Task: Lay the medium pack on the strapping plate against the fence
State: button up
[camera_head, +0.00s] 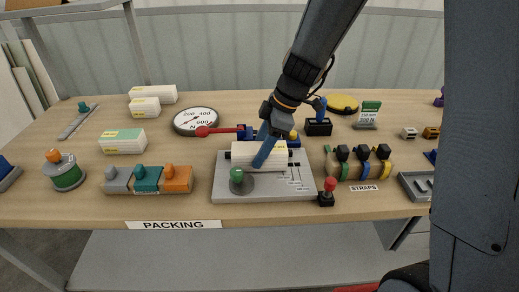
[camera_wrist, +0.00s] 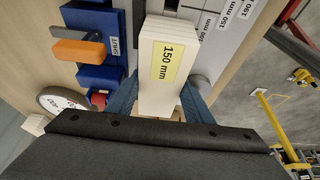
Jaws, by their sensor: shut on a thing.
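The medium pack, a white block with a yellow "150 mm" label, shows close up in the wrist view (camera_wrist: 166,70) and over the strapping plate in the head view (camera_head: 244,153). My gripper (camera_head: 264,148) is shut on it, with blue fingers on both sides of it in the wrist view (camera_wrist: 160,103). The grey strapping plate (camera_head: 290,194) lies on the bench with size marks on its right part. The pack is over the back of the plate, near a dark bar that may be the fence. I cannot tell whether it touches plate or fence.
A green knob (camera_head: 236,174) stands at the plate's front left and a red-knobbed lever (camera_head: 330,184) at its front right. A red-handled lever (camera_head: 207,131) and a dial (camera_head: 195,120) are behind. A strap holder (camera_head: 360,170) stands right. Other packs (camera_head: 122,142) lie left.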

jog(key=shift+f, duration=0.2)
jog(key=o, duration=1.6)
jog(key=shift+c, duration=0.2)
jog(key=shift+r, duration=0.15)
jog(key=b+v, duration=0.1)
jog(key=v, duration=0.6)
jog(key=shift+d+r, duration=0.2)
jog(key=shift+r, duration=0.1)
